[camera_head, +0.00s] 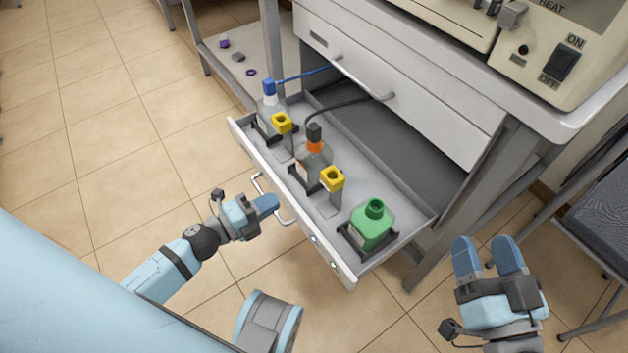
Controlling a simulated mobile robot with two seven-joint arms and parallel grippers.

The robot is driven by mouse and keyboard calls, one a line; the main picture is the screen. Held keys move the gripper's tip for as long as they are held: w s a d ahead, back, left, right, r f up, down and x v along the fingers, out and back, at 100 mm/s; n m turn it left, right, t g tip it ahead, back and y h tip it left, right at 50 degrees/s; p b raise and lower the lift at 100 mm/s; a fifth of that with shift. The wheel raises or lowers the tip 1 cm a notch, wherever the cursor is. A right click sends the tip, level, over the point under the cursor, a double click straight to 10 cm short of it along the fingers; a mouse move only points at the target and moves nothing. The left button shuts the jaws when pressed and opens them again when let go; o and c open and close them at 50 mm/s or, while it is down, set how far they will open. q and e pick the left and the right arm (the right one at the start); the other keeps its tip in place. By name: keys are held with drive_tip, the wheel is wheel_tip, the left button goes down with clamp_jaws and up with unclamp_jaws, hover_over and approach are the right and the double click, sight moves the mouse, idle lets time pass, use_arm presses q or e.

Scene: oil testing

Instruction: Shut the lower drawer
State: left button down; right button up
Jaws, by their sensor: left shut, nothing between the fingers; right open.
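The lower drawer (403,230) is pulled out from the grey cabinet. Its front panel carries a bar handle (284,221). Inside stand a bottle with a blue top (270,100), a bottle with an orange and black top (313,150), a green bottle (374,223) and two yellow-topped holders (332,179). My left gripper (272,202) is shut and empty, its fingertips close to the handle; I cannot tell whether they touch it. My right gripper (481,246) is open and empty, to the right of the drawer and apart from it.
The upper drawer (400,95) is shut above. A machine with an ON/OFF switch (562,62) stands on the worktop. A cabinet leg (440,235) rises right of the drawer. A dark chair (600,195) is at right. The tiled floor at left is clear.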

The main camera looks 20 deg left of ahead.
sight(321, 175)
use_arm(q)
drive_tip(key=b+x, duration=0.1)
drive_tip(key=x, duration=1)
drive_tip(key=shift+w+d, duration=0.1)
drive_tip(key=shift+w, duration=0.05)
use_arm(e)
wheel_tip(321, 175, down, 2)
drive_tip(key=shift+a+f+g, duration=0.1)
drive_tip(key=shift+f+g, duration=0.05)
drive_tip(key=shift+g, duration=0.35)
use_arm(q)
drive_tip(key=shift+w, duration=0.15)
